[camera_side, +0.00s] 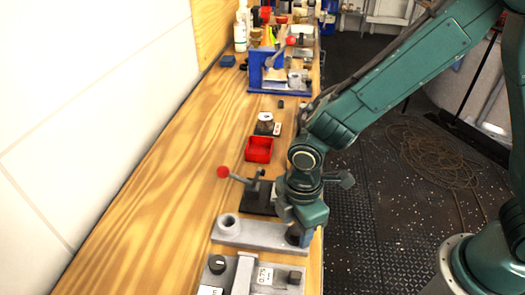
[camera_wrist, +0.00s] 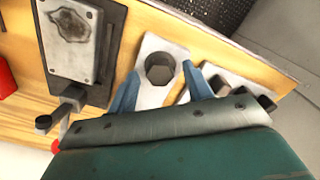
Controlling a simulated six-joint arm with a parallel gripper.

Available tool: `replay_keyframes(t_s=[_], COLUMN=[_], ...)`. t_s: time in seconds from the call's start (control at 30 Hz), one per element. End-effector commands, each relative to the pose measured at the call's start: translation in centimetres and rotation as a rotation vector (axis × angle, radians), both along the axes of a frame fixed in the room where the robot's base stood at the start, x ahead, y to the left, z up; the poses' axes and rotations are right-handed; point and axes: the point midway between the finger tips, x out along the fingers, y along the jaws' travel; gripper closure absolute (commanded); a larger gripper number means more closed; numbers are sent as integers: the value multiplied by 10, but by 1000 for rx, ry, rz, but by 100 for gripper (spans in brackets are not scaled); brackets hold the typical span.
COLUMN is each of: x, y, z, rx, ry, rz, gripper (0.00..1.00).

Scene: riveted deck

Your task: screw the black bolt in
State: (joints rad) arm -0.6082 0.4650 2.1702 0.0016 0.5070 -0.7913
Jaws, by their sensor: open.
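The black bolt (camera_wrist: 160,68) shows in the wrist view as a dark hexagonal head standing on a pale metal plate (camera_wrist: 152,98). My gripper (camera_wrist: 160,72) is open, with one blue finger to each side of the bolt head. I cannot tell whether either finger touches it. In the side view my gripper (camera_side: 304,236) points down at the right end of the same grey plate (camera_side: 262,235) and mostly hides the bolt. A raised round boss with a hole (camera_side: 230,221) stands at the plate's left end. How deep the bolt sits is hidden.
A toggle clamp (camera_side: 260,198) with a red-knobbed lever stands just behind the plate. A grey block (camera_side: 245,270) with black knobs lies in front. A red tray (camera_side: 259,149) and a blue fixture (camera_side: 275,75) stand farther back. The bench's left side is bare.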

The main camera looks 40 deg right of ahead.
Motion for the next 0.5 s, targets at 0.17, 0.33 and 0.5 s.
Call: replay_keyframes(t_s=[0.17, 0.33, 0.5], x=[0, 0, 0], y=[0, 0, 0], z=[0, 0, 0], rx=[0, 0, 0], ry=[0, 0, 0], rz=[0, 0, -7], gripper=[69, 95, 95])
